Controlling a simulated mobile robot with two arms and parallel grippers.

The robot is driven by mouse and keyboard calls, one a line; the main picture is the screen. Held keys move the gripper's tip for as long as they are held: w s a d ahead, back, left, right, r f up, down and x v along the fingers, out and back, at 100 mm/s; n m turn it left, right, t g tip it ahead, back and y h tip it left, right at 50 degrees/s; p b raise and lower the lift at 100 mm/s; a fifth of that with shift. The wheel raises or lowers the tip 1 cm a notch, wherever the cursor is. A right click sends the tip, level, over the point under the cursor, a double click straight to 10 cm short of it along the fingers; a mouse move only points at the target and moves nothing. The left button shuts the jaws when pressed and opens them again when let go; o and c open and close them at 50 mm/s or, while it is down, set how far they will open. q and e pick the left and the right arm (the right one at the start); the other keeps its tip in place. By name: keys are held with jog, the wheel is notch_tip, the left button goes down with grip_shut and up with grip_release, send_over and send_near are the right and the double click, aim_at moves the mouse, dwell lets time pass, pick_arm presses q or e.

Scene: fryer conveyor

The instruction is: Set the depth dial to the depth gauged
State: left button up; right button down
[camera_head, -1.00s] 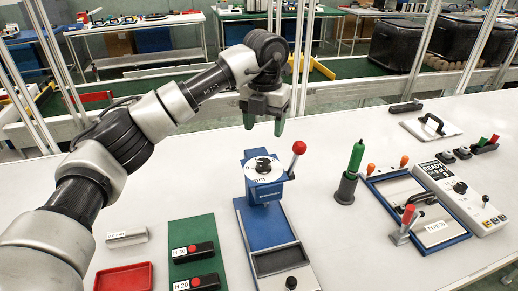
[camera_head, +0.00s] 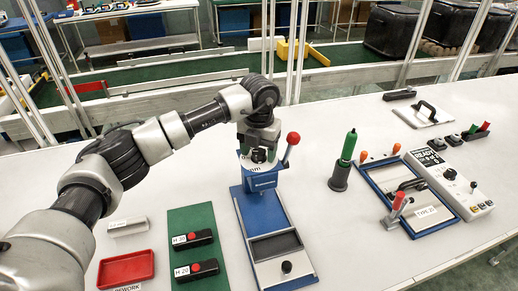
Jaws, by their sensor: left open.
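A blue device (camera_head: 262,182) with a red-ball lever (camera_head: 293,138) stands at mid-table on a blue base. It carries a white round dial (camera_head: 247,163) with a black knob (camera_head: 258,156). My left gripper (camera_head: 259,145) points down right at this dial, open, and hides its upper part. I cannot tell whether the fingers touch the knob. The dial's marks are too small to read, beyond what looks like "mm". A grey console (camera_head: 480,208) marked "READY" at the right also has a black knob (camera_head: 450,173). My right gripper is not in view.
A blue frame (camera_head: 450,222) with a "TYPE 21" plate and red-handled clamp lies at the right. A green-handled tool (camera_head: 347,150) stands in a dark holder. Two black blocks, H 30 (camera_head: 192,239) and H 20 (camera_head: 197,270), lie on a green mat. A red tray (camera_head: 126,268) is left.

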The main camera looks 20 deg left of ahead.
pick_arm(q)
jog(key=c, duration=0.9)
jog(key=shift+f+m+b, duration=0.1)
jog(key=shift+m+b, duration=1.05)
jog(key=shift+m, duration=0.05)
jog(key=m+b, duration=0.1)
jog(key=m, duration=0.1)
jog(key=shift+m+b, duration=0.3)
jog(key=shift+b, duration=0.1)
jog(key=m+b, duration=0.1)
jog(key=m, duration=0.2)
jog(key=shift+b, duration=0.4)
jog(key=shift+r+m+b, duration=0.25)
jog(key=shift+m+b, duration=0.25)
jog(key=shift+m, duration=1.3)
